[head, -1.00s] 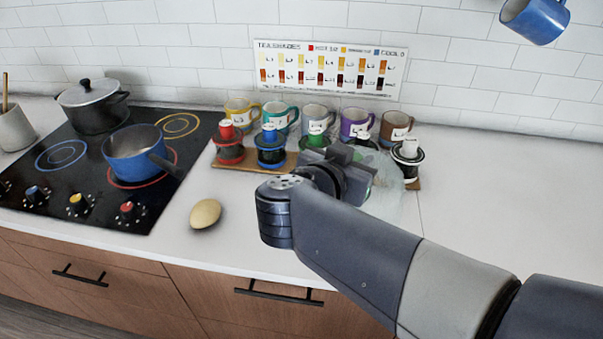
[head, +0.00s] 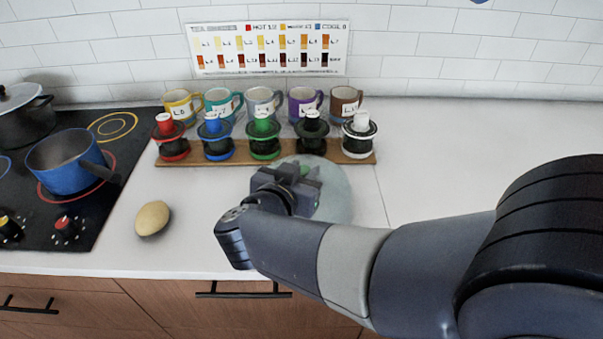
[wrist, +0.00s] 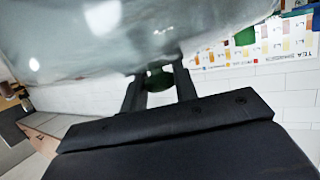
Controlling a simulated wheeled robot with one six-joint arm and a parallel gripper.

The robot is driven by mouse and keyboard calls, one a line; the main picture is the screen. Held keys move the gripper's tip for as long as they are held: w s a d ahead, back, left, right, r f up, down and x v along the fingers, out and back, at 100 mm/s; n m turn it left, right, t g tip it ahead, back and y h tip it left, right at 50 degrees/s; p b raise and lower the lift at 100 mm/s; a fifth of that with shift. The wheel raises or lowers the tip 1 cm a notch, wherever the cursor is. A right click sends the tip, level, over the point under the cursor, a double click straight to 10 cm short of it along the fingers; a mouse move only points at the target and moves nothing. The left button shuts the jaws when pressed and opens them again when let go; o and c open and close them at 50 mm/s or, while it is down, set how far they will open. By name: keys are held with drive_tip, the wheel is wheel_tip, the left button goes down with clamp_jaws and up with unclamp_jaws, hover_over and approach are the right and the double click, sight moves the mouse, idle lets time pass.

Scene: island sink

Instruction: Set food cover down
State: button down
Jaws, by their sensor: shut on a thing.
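The food cover (head: 338,196) is a translucent, pale grey-green dome at the right of centre in the head view, in front of the wooden rack. In the wrist view its glassy body (wrist: 130,35) fills the top. My gripper (head: 305,180) is shut on its dark green knob (wrist: 158,83), with a finger on each side. My gripper and arm hide part of the cover in the head view. I cannot tell whether its rim touches the counter.
A wooden rack (head: 210,158) holds several colour-topped canisters close behind the cover, with mugs (head: 262,103) behind them. A pale oval object (head: 153,218) lies to the left. A blue pot (head: 65,160) stands on the stove. The counter (head: 460,140) at right is clear.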

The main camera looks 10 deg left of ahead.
drive_tip(key=c, duration=1.1)
unclamp_jaws()
drive_tip(key=shift+f, duration=0.1)
drive_tip(key=shift+s+r, duration=0.1)
drive_tip(key=shift+r, duration=0.1)
drive_tip(key=p+v, duration=0.1)
drive_tip(key=v, duration=1.1)
